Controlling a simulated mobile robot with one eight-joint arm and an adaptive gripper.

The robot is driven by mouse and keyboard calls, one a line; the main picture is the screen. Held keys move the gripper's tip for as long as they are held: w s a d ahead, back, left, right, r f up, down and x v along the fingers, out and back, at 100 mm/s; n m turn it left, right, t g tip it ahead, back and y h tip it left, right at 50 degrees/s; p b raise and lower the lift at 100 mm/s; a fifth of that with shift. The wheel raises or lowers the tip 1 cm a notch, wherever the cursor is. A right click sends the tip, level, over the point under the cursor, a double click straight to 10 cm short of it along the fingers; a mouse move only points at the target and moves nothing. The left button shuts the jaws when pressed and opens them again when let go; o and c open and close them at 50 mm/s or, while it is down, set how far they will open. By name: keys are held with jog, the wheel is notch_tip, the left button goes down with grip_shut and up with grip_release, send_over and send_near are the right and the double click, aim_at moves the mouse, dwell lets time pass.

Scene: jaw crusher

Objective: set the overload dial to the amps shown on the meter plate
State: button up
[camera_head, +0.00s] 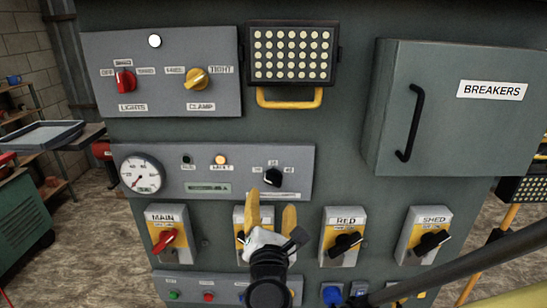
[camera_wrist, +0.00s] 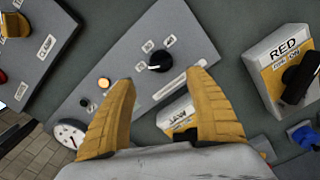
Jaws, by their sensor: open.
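The overload dial appears to be the small black knob (camera_head: 273,177) on the grey middle panel, with small labels around it; its setting is too small to read. It also shows in the wrist view (camera_wrist: 160,61), just beyond my fingertips. A round white meter (camera_head: 142,173) with a red mark near its lower edge sits at the panel's left end, partly in the wrist view (camera_wrist: 70,133). A greenish plate (camera_head: 208,188) lies right of the meter; its text is unreadable. My gripper (camera_head: 271,207) is open and empty, its yellow fingers below the knob, apart from it.
An amber lamp (camera_head: 221,159) is lit on the same panel. Below are switch boxes, including MAIN (camera_head: 168,235), RED (camera_head: 344,236) and SHED (camera_head: 425,236); one is partly hidden behind my gripper. A yellow handle (camera_head: 289,103) and the BREAKERS box (camera_head: 458,135) stand above.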

aim_at(273, 183)
jog(key=w, duration=0.5)
jog(key=w+p, duration=0.1)
jog(key=w, duration=0.4)
jog(key=shift+d+f, duration=0.1)
jog(key=shift+d, duration=0.1)
jog(key=shift+s, duration=0.1)
jog(key=shift+c, duration=0.6)
jog(key=c, duration=1.1)
